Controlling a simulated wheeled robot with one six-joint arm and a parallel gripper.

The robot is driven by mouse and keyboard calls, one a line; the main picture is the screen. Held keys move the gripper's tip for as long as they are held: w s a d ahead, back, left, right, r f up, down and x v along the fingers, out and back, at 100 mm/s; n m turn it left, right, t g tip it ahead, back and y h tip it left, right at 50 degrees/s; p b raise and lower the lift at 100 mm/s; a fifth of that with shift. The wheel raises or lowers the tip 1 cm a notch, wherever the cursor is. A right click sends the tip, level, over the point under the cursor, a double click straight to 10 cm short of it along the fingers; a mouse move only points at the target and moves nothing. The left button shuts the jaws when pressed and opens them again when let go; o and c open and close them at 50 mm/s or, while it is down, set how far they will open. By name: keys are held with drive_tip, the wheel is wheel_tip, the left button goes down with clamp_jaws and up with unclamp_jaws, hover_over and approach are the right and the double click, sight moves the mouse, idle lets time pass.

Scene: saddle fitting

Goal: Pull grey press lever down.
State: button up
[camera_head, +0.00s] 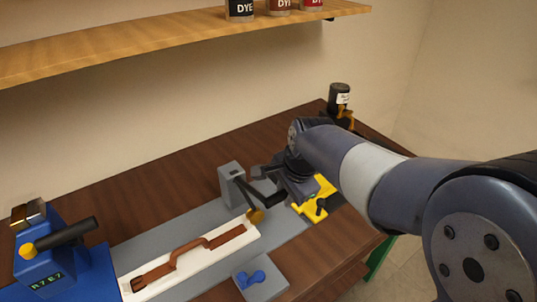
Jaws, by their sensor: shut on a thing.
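The grey press (230,184) stands on the grey bench strip, left of my gripper. Its lever (246,193) is a dark bar that slants down toward the front right from the press and ends near a brown-orange knob (256,216). My gripper (250,199) reaches in from the right with its dark fingers at the lever. It is shut on the lever. The fingers and lever overlap in this view, so the exact grip point is hard to see.
A white board (142,291) with a brown strap (190,250) lies in front of the press. A blue device (50,262) stands at left, a grey block (261,286) with a blue part in front, a yellow fixture (314,205) at right, and a dark bottle (340,98) behind.

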drive_tip(key=shift+s+d+f+b, duration=0.15)
drive_tip(key=shift+f+b, duration=0.35)
drive_tip(key=shift+f, duration=0.3)
drive_tip(key=shift+s+f+b, duration=0.15)
drive_tip(key=shift+f+b, duration=0.3)
drive_tip(key=shift+f, duration=0.3)
drive_tip(key=o, duration=0.8)
drive_tip(key=shift+c, duration=0.2)
drive_tip(key=shift+r, duration=0.1)
drive_tip(key=shift+r, duration=0.1)
drive_tip(key=shift+p+v, duration=0.85)
drive_tip(key=shift+v, duration=0.05)
drive_tip(key=p+v, duration=0.3)
drive_tip(key=v, duration=0.1)
drive_tip(key=shift+r, duration=0.1)
drive_tip(key=shift+f, duration=0.2)
